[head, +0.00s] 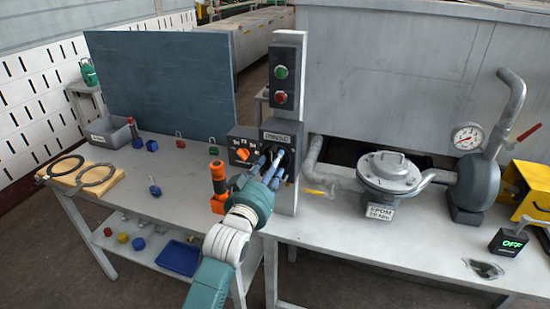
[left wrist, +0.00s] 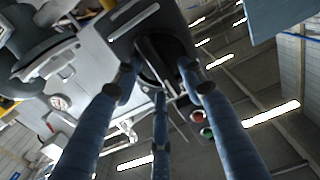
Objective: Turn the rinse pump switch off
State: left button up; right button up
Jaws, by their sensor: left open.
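The rinse pump switch is a dark box (head: 291,131) with a pale label, mounted low on the grey post. My left gripper (head: 272,160) is in front of it and covers most of its knob in the head view. In the left wrist view the switch box (left wrist: 122,38) fills the top middle, with a black bar-shaped knob (left wrist: 158,62) on a round base. The open fingers of my left gripper (left wrist: 157,78) spread around this knob; I cannot tell whether they touch it. My right gripper is not in view.
A second box with an orange knob (head: 241,154) is directly left of the switch. Green (head: 281,72) and red (head: 280,97) buttons are above. An orange-and-black upright object (head: 218,178) stands close to my left wrist. A small display (head: 511,242) at right reads OFF.

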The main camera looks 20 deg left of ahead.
pick_arm(q)
jog(key=shift+w, duration=1.15)
grip_shut()
